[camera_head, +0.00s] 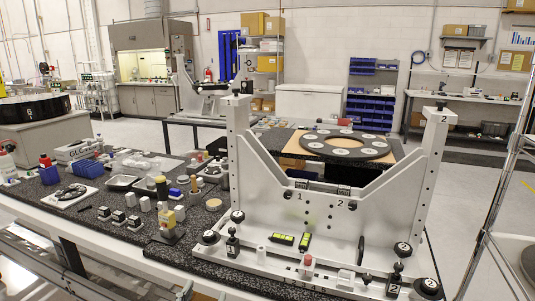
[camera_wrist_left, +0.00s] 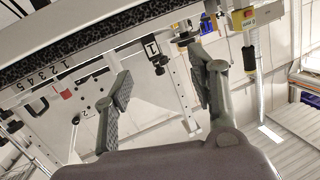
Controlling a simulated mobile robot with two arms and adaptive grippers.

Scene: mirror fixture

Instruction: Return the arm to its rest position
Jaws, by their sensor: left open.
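My left gripper (camera_wrist_left: 160,72) shows in the left wrist view, its two grey fingers spread well apart. Nothing is held between them. In the head view I cannot make out the left gripper clearly. My right gripper is in neither view.
In the head view the white mirror fixture (camera_head: 325,217) stands on a dark speckled bench (camera_head: 110,235). Small parts and trays crowd the bench's left side. A dark ring with pale discs (camera_head: 347,145) lies behind the fixture. A metal frame (camera_head: 497,190) rises at right.

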